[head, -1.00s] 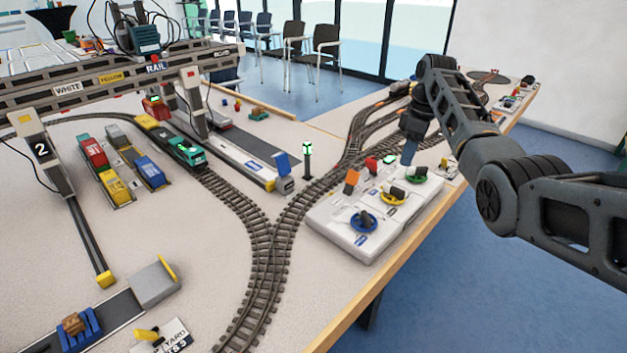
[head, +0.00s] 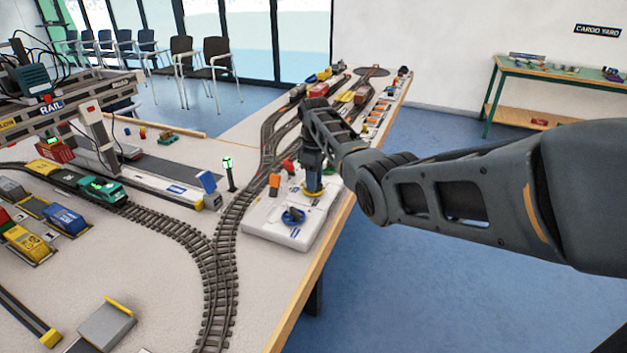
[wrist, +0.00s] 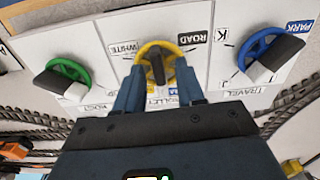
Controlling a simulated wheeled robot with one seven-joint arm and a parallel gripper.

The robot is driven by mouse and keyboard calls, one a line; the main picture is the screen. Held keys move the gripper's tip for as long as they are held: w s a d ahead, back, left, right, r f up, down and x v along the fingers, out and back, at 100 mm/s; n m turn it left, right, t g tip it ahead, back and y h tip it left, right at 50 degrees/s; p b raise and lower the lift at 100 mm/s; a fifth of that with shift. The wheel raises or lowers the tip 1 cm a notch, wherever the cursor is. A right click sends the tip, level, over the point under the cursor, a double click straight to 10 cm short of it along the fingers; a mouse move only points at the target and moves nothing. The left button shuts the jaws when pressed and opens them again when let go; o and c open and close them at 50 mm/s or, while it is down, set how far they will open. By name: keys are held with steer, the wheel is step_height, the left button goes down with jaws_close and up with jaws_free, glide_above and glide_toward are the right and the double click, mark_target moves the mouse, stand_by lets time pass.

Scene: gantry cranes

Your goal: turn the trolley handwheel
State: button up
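The yellow handwheel (wrist: 142,55) sits between a green and a blue one on a white control panel (head: 262,226). A partly cut-off label like "TROLLEY" lies beside it, with "ROAD" and "WHITE" markings around it. A dark handle crosses its hub. My gripper (wrist: 158,72) is open, pointing down, with one fingertip on each side of the yellow wheel and its handle between them. I cannot tell whether the fingers touch it. In the head view my gripper (head: 313,188) stands over the yellow wheel and hides most of it.
The blue handwheel (head: 292,216), marked "TRAVEL", sits close on one side; the green handwheel (wrist: 72,66) sits close on the other. Orange (head: 275,182) and red (head: 288,166) parts stand at the panel's track side. Rail track (head: 222,250) runs beside the panel.

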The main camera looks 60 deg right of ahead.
steer(key=shift+f, duration=0.25)
jaws_close()
stand_by(0.3)
